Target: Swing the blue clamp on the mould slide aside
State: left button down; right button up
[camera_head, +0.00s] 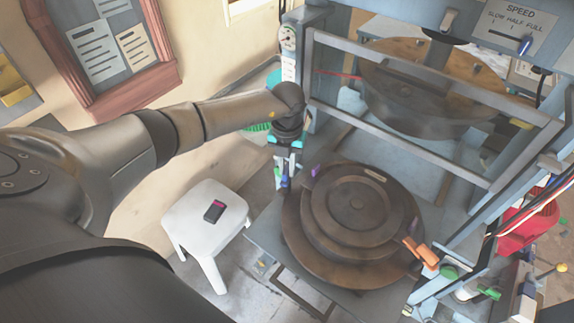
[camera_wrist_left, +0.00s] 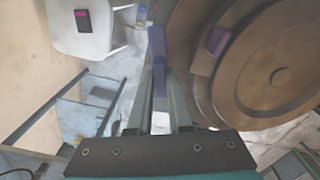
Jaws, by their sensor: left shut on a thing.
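My left gripper (camera_head: 284,170) is at the left edge of the mould slide, fingers pointing down. In the left wrist view its two fingers (camera_wrist_left: 160,95) are shut on the upright blue clamp (camera_wrist_left: 157,48). The clamp's lower part is largely hidden by the fingers in the head view. The round brown mould (camera_head: 357,205) lies on the slide just right of the gripper. My right gripper is not in view.
The grey press frame with a barred guard (camera_head: 400,105) stands behind the mould. A white stool (camera_head: 207,222) with a small dark device (camera_head: 214,211) stands left of the slide.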

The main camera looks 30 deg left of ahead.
pick_arm(q)
jog(key=c, duration=0.8)
grip_release()
jog(key=shift+c, duration=0.2)
jog(key=shift+r, duration=0.1)
notch_tip(320, 180, up, 15)
